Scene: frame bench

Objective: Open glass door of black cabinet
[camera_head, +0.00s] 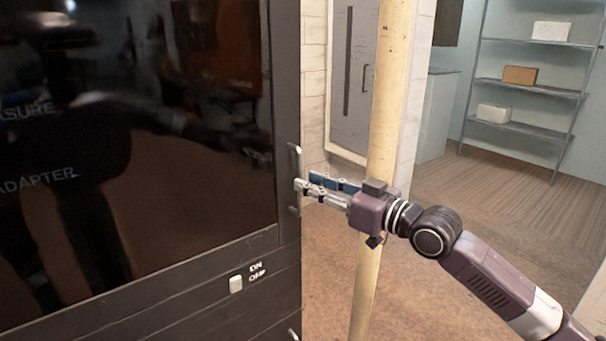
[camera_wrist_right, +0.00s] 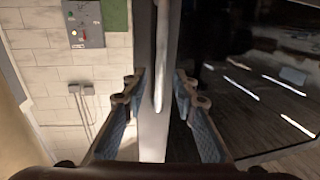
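The black cabinet (camera_head: 288,60) fills the left of the head view. Its dark glass door (camera_head: 130,190) looks shut and reflects my body. A light vertical handle (camera_head: 293,165) is on the door's right edge; it also shows in the right wrist view (camera_wrist_right: 161,50). My right gripper (camera_head: 299,187) is at the handle's height, with its fingertips close to it. In the wrist view, my right gripper (camera_wrist_right: 160,78) is open, with one finger on each side of the handle and gaps between. Whether the handle is fully between the fingers is unclear. My left gripper is out of view.
An on/off switch (camera_head: 236,284) sits below the glass. A pale yellow pole (camera_head: 366,290) stands right behind my right gripper. Shelves with boxes (camera_head: 519,75) stand at the back right. Brown floor (camera_head: 440,310) is open to the right.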

